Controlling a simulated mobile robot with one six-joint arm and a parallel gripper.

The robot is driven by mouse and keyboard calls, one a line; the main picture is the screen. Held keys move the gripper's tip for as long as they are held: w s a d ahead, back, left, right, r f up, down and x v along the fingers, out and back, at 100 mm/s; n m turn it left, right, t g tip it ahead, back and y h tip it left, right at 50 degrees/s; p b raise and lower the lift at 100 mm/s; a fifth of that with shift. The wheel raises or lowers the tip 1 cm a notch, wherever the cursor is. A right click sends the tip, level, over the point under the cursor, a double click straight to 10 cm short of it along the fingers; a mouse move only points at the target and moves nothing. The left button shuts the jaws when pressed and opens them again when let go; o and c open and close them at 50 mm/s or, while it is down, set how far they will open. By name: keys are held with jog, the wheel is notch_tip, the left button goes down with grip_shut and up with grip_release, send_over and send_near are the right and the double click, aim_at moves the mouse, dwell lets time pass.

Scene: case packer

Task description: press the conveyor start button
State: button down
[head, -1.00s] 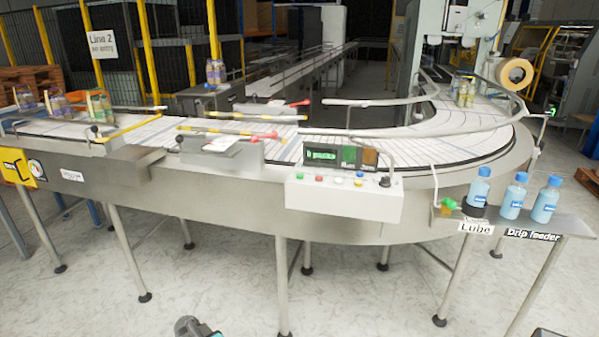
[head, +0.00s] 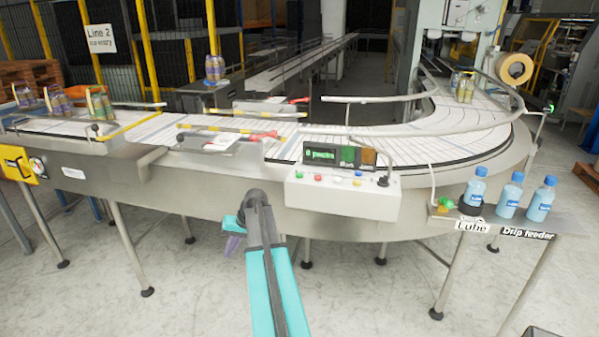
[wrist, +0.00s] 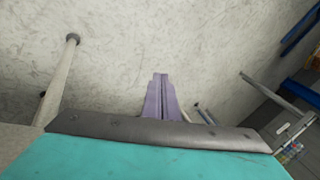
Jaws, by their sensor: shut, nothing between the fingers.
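The conveyor control box (head: 341,203) is a pale panel on the front side of the conveyor, in the head view. It carries a row of small buttons: a green button (head: 299,174) at the left, then a red button (head: 318,178), with others to the right. No label naming the start button is readable. My gripper (head: 233,245) is left of and below the box, apart from it, with purple fingers partly hidden by my arm. In the wrist view my gripper (wrist: 160,80) is shut and empty, over bare floor; no button shows there.
A lit display (head: 328,154) stands behind the buttons and a black knob (head: 383,182) sits at the right end. Blue bottles (head: 510,195) stand on a side shelf at right. A conveyor leg (wrist: 60,75) shows in the wrist view.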

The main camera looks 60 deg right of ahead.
jog(key=s+d+r+m+t+h+p, duration=0.1)
jog(key=s+d+r, duration=0.1)
jog(key=d+r, duration=0.65)
jog(key=s+d+r+t+h+p, duration=0.1)
jog(key=s+d+r+t, duration=0.15)
jog(key=d+r, duration=0.6)
notch_tip(320, 180, up, 19)
jog(key=m+h, duration=0.1)
jog(key=h, duration=0.1)
send_over(302, 175)
jog(key=shift+t+p, duration=0.35)
jog(key=shift+t, duration=0.1)
jog(key=shift+f, duration=0.15)
jog(key=shift+f+b, duration=1.95)
jog(key=shift+f, duration=2.35)
jog(key=shift+f, duration=0.1)
jog(key=shift+f, duration=0.3)
